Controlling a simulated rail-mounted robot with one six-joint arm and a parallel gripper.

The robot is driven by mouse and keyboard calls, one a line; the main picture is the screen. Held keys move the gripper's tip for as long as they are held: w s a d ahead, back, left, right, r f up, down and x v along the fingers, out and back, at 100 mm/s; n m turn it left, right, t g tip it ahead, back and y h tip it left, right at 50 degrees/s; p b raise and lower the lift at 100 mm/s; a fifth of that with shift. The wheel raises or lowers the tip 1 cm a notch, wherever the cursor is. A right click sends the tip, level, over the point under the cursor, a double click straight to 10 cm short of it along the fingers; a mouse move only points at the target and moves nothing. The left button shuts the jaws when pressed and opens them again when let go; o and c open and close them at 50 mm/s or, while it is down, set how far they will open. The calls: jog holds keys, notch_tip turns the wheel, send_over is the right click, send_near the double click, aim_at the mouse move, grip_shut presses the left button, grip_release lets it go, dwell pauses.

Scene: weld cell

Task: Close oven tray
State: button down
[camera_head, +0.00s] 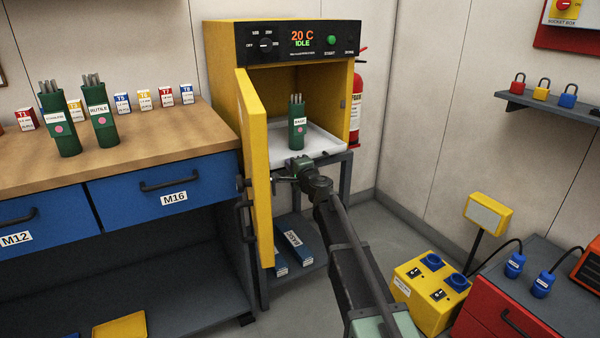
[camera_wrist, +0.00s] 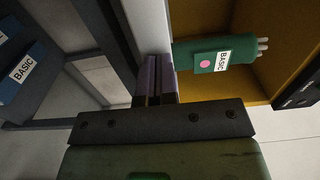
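The oven tray (camera_head: 325,145) is a pale, shallow tray at the mouth of the yellow oven (camera_head: 225,45). Its front part sticks out past the opening. A green canister (camera_head: 297,125) labelled BASIC, with rods in it, stands upright on it. The tray is seen nearly edge-on in the wrist view (camera_wrist: 152,25), beside the canister (camera_wrist: 215,55). My gripper (camera_head: 300,164) is at the tray's front edge. In the wrist view its fingers (camera_wrist: 155,78) are close together, with nothing visible between them. Their tips are at the tray edge; I cannot tell whether they touch.
The yellow oven door (camera_head: 255,165) stands open to the left, close to my gripper. Boxes (camera_head: 293,245) lie on the shelf below the oven. A workbench (camera_head: 150,145) with two green canisters stands left. A red extinguisher (camera_head: 356,100) is behind the oven's right side.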

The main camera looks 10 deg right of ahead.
aim_at(283, 156)
jog(key=shift+x, duration=3.3)
